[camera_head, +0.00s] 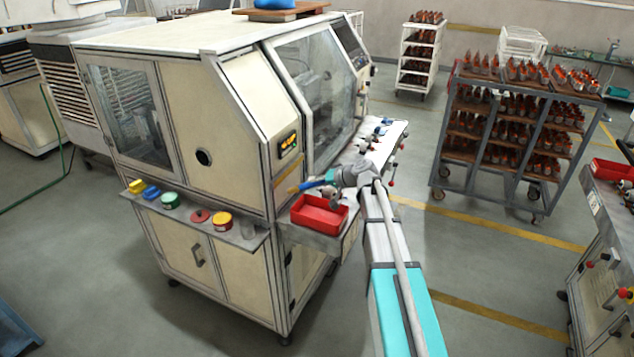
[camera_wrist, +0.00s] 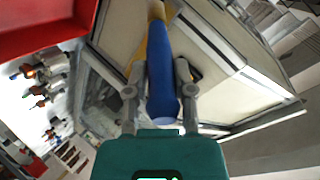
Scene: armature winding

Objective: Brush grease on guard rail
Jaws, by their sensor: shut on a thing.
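My gripper (camera_head: 331,180) is in front of the machine's near corner, above the back of the red tray. It is shut on a brush with a blue handle (camera_head: 314,184) and a yellow end, which points left towards the machine's cream side. In the wrist view my gripper's two fingers (camera_wrist: 160,88) close on either side of the blue brush handle (camera_wrist: 162,75). The brush's yellow end reaches the top edge of the picture, and its tip is cut off. I cannot tell for certain which part is the guard rail, nor whether the brush touches the machine.
The red tray (camera_head: 319,214) sits on the machine's front ledge, close to my arm. Several coloured tins (camera_head: 170,200) stand on the left side shelf. A loaded rack cart (camera_head: 446,133) stands right; floor between is clear.

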